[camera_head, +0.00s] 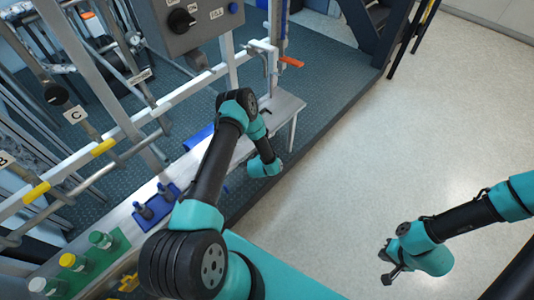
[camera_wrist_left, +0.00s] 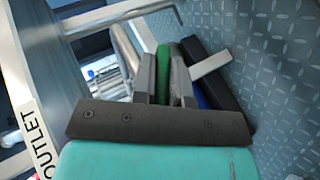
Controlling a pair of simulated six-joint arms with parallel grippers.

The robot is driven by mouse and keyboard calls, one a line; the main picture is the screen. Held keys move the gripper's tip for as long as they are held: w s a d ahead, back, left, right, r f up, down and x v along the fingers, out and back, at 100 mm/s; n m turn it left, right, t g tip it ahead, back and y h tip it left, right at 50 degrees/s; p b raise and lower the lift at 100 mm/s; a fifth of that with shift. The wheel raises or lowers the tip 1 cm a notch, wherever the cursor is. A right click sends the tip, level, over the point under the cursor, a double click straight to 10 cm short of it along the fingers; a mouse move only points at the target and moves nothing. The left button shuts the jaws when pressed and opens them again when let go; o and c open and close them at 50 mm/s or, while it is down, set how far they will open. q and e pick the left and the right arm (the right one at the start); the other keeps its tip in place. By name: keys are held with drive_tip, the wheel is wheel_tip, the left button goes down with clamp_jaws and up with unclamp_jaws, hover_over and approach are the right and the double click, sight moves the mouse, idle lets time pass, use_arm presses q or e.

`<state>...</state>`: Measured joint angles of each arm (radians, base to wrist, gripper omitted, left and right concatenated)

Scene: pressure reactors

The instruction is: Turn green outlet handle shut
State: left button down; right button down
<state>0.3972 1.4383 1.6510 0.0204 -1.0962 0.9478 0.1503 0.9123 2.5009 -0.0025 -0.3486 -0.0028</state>
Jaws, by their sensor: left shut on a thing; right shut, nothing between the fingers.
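The green outlet handle (camera_wrist_left: 164,68) shows as a green strip between the two dark fingers of my left gripper (camera_wrist_left: 162,54) in the left wrist view. The fingers are shut on it, and they hide part of it. An OUTLET label (camera_wrist_left: 36,140) is on the pale frame at the left of that view. In the head view my left arm reaches over the bench, and its fingers and the green handle are hidden. My right gripper (camera_head: 389,272) is shut and empty over the open floor at lower right.
A grey control box (camera_head: 188,22) with a black knob and an orange handle (camera_head: 291,62) are near the top of the head view. Pipes and rails fill the left. Green and yellow-capped bottles (camera_head: 72,262) stand at lower left. The pale floor (camera_head: 400,130) at right is clear.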

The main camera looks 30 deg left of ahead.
use_arm(q)
drive_tip(key=m+g, duration=0.1)
drive_tip(key=g, duration=0.4)
drive_tip(key=shift+y, duration=0.3)
drive_tip(key=shift+w+m+g+y, duration=0.1)
drive_tip(key=shift+m+g+y, duration=0.35)
drive_tip(key=shift+g, duration=1.65)
drive_tip(key=shift+a+m+g, duration=0.1)
drive_tip(key=shift+m+g, duration=0.25)
drive_tip(key=shift+g, duration=0.35)
drive_tip(key=c, duration=1.1)
unclamp_jaws()
drive_tip(key=shift+c, duration=0.2)
drive_tip(key=shift+n+t+h, duration=0.35)
drive_tip(key=shift+n+t, duration=0.15)
drive_tip(key=shift+t, duration=1.5)
